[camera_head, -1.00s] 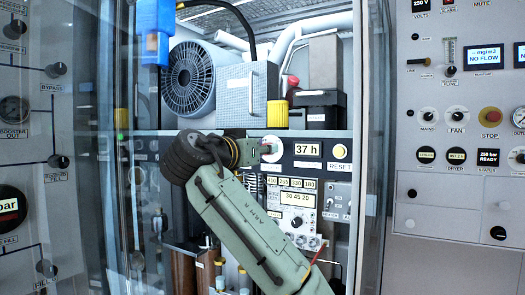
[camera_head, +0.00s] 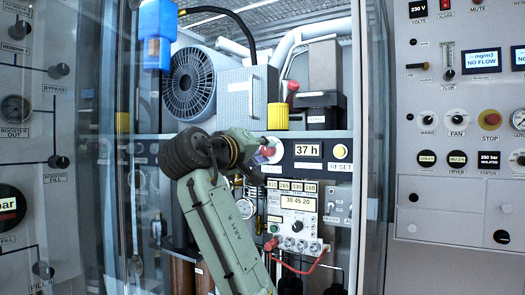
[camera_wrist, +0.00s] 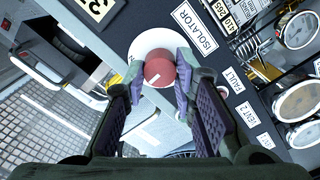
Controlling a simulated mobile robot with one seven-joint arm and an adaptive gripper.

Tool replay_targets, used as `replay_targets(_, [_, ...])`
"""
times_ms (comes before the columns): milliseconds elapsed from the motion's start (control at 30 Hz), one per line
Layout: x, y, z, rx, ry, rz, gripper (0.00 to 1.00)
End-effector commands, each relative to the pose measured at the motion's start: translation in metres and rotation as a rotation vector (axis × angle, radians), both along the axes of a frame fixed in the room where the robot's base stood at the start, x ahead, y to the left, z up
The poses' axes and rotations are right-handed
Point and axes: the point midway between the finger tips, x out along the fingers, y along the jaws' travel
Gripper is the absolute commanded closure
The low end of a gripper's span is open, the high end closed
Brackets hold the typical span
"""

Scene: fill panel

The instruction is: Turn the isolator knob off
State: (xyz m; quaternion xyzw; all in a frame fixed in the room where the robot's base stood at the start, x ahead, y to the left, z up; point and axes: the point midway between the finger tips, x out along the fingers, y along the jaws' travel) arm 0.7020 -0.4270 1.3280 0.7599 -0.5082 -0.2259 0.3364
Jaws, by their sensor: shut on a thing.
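The isolator knob is a red knob (camera_wrist: 158,73) on a round white plate (camera_wrist: 150,42), in the wrist view beside the "ISOLATOR" label (camera_wrist: 194,30). My gripper (camera_wrist: 161,78) has one purple-padded finger on each side of the knob and is shut on it. A white mark shows on the knob's face. In the head view my gripper (camera_head: 266,152) reaches the dark panel strip, left of the "37 h" display (camera_head: 307,150). There my gripper hides most of the knob, and part of the white plate (camera_head: 276,147) shows.
A yellow reset button (camera_head: 340,151) is to the right on the same strip. A lower panel (camera_head: 297,224) holds dials and a red cable (camera_head: 303,268). A status display (camera_head: 489,161) on the right wall reads "250 bar ISOLATED". The cabinet's frame (camera_head: 370,200) stands right of my arm.

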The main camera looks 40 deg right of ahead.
Motion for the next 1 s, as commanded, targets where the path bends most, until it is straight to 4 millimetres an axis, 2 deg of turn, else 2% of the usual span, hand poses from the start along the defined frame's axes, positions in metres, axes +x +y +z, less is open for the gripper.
replay_targets(600, [0.0015,0.0013,0.0001,-0.212,0.504,0.004,1.0])
replay_targets(1000, [0.0016,0.0015,-0.0006,-0.282,0.668,0.004,1.0])
